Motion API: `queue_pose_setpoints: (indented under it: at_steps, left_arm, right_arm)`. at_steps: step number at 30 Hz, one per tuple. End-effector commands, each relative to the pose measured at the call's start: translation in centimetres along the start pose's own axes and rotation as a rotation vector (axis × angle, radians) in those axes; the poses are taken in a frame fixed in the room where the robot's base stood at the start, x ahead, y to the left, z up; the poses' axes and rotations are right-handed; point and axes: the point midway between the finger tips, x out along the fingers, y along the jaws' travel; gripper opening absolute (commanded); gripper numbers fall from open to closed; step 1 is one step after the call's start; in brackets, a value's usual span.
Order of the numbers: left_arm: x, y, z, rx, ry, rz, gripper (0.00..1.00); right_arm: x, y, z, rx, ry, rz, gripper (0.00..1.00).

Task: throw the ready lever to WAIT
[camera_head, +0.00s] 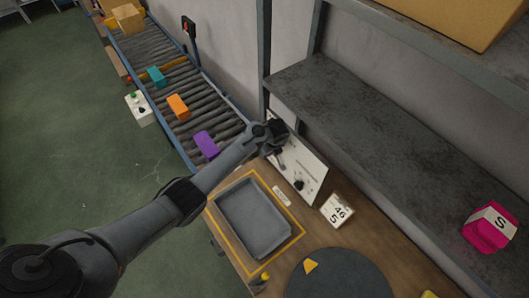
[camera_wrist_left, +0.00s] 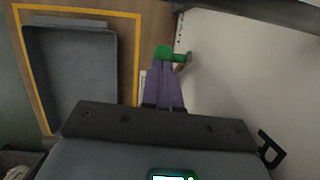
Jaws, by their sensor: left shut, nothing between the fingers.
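The white control panel (camera_head: 308,171) stands upright at the back of the wooden bench. In the left wrist view, the panel (camera_wrist_left: 245,70) fills the right side. A green lever handle (camera_wrist_left: 167,53) sticks out in front of it on a short stem. My left gripper (camera_head: 279,155) is at the panel's left part and hides the lever in the head view. In the left wrist view, its fingers (camera_wrist_left: 164,80) are together and empty, with their tips at the green handle. I cannot tell whether they touch it. The lever's WAIT marking is not readable. My right gripper is not in view.
A grey tray (camera_head: 254,248) sits inside a yellow outline on the bench. A numbered white block (camera_head: 337,210) and a dark round disc (camera_head: 340,278) are nearby. A roller conveyor (camera_head: 180,85) carries colored blocks. A grey shelf (camera_head: 385,130) overhangs the right, holding a pink box (camera_head: 489,230).

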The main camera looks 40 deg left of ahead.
Motion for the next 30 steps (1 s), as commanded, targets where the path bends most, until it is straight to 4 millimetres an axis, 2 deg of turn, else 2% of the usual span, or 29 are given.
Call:
queue_pose_setpoints:
  at_steps: [16,30]
  left_arm:
    - [3.1,-0.1,2.8,0.007,0.005,-0.001,0.00]
    - [3.6,-0.1,3.3,0.008,0.005,-0.002,0.00]
  right_arm:
    - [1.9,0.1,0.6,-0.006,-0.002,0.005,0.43]
    - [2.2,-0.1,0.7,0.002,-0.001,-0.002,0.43]
